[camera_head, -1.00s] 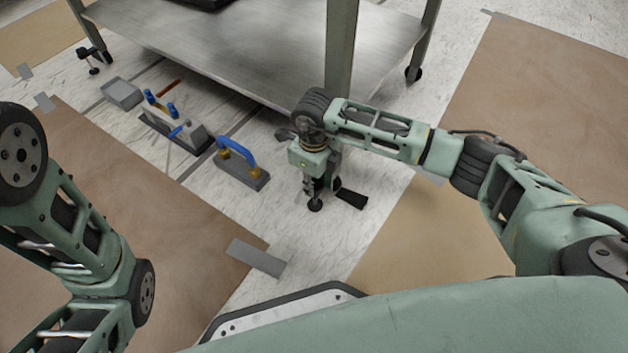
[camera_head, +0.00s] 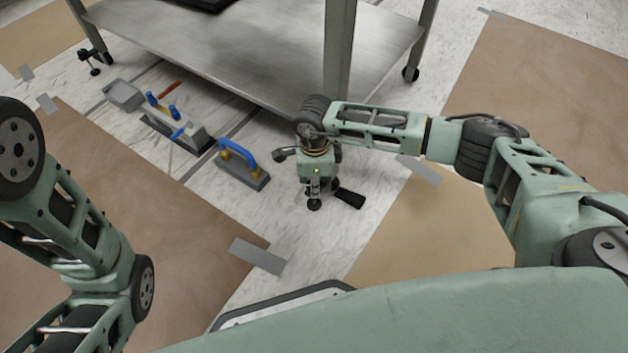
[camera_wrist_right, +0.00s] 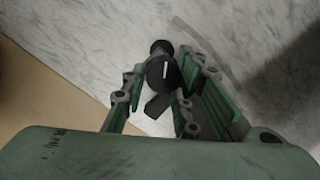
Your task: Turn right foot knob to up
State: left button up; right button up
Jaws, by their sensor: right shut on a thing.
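The right foot knob (camera_wrist_right: 160,70) is black and round with a short white mark, seen in the right wrist view. The mark stands nearly vertical in that picture. My right gripper (camera_wrist_right: 155,88) has one finger on each side of the knob and is shut on it. In the head view, my right gripper (camera_head: 316,190) points down by the near table leg (camera_head: 338,50) and hides the knob. A black flat pedal (camera_head: 349,198) lies just right of it. My left arm is at the left edge; its gripper is out of view.
The steel table's lower shelf (camera_head: 260,45) is behind my right gripper. A blue-handled tool (camera_head: 242,178), a grey block with blue knobs (camera_head: 180,132) and a grey tray (camera_head: 123,94) lie to the left. Brown floor sheets (camera_head: 540,100) lie at both sides.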

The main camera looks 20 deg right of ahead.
jog(key=shift+s+a+f+n, duration=0.2)
jog(key=shift+s+n, duration=0.1)
jog(key=shift+s, duration=0.25)
jog(key=o, duration=1)
jog(key=shift+r, duration=0.1)
jog(key=shift+w+d, duration=0.1)
jog(key=shift+w+r, duration=0.15)
jog(key=shift+w, duration=0.05)
notch_tip(320, 180, up, 12)
